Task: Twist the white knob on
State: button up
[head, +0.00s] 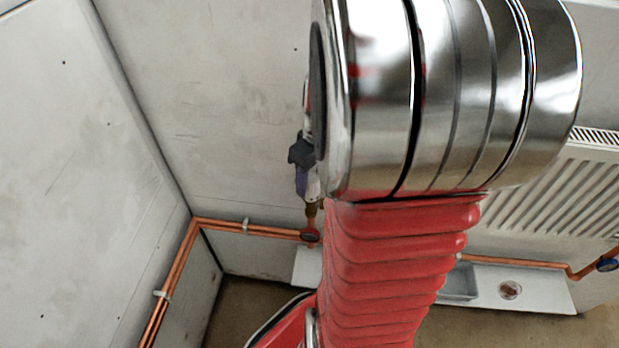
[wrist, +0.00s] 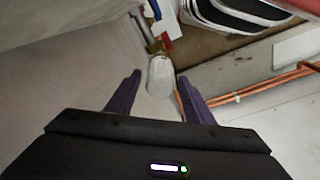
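The white knob (wrist: 161,76) shows in the wrist view as a rounded white cylinder in the middle of the picture. My gripper (wrist: 159,80) is open, with one purple finger on each side of the knob and a visible gap on both sides. In the head view my gripper (head: 306,186) points down above a brass fitting (head: 311,210) at the end of the copper pipe. A pale piece beside the purple finger there may be the knob; my arm hides much of this spot.
Copper pipes (head: 255,231) run along the wall and into the left corner. A white radiator (head: 560,190) hangs at the right, with a blue knob (head: 607,265) on the pipe below it. A grey tray (head: 459,286) lies on a white board (head: 540,291) on the floor.

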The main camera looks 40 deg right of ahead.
jog(key=c, duration=0.9)
jog(key=shift+c, duration=0.2)
jog(key=shift+f, duration=0.2)
jog(key=shift+s, duration=0.1)
jog(key=m, duration=0.6)
jog(key=shift+h, duration=0.3)
jog(key=shift+m+g+h, duration=0.3)
jog(key=shift+m, duration=2.7)
jog(key=o, duration=2.3)
